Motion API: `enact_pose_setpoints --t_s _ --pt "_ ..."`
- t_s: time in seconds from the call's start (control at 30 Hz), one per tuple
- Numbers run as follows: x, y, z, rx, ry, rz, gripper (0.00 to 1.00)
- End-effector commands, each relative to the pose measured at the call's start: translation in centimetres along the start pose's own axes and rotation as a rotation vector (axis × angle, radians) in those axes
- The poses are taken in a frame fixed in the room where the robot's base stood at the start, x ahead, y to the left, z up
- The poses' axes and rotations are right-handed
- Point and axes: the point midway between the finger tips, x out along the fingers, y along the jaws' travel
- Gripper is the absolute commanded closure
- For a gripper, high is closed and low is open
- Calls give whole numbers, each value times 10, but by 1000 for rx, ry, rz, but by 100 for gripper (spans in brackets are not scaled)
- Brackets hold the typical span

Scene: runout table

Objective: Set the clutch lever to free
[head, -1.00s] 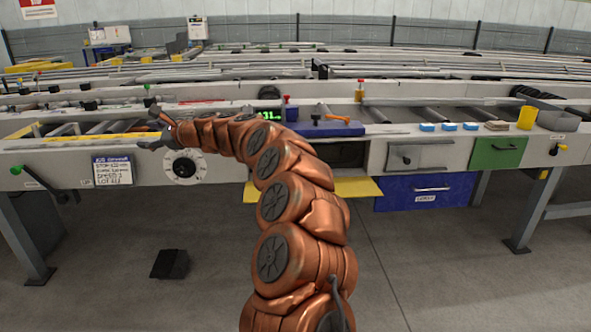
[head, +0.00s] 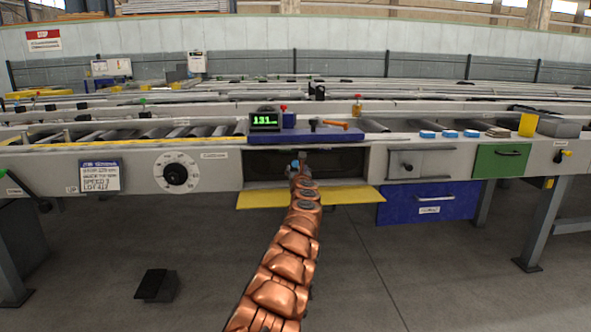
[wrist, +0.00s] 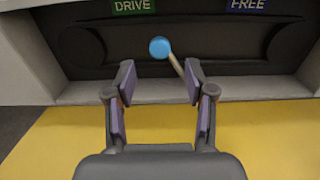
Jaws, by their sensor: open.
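The clutch lever shows in the wrist view as a thin rod with a blue ball knob (wrist: 159,47), inside a dark recess. Its knob leans to the left, below and a little right of the green DRIVE label (wrist: 132,6). The blue FREE label (wrist: 248,5) is further right. My gripper (wrist: 158,75) is open and empty, just in front of the lever, with the knob seen between and beyond its fingertips. In the head view my gripper (head: 299,160) is at the opening of the recess (head: 345,166), and the knob is partly hidden there.
A yellow flap (head: 355,196) lies below the recess, under my gripper. The recess walls are close on both sides.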

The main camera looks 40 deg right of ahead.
Motion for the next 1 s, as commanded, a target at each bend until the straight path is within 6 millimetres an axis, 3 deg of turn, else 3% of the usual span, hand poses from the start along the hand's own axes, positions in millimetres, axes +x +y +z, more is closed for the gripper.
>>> enact_pose_setpoints --t_s 1.0 --pt "52 -1 0 -3 2 0 46"
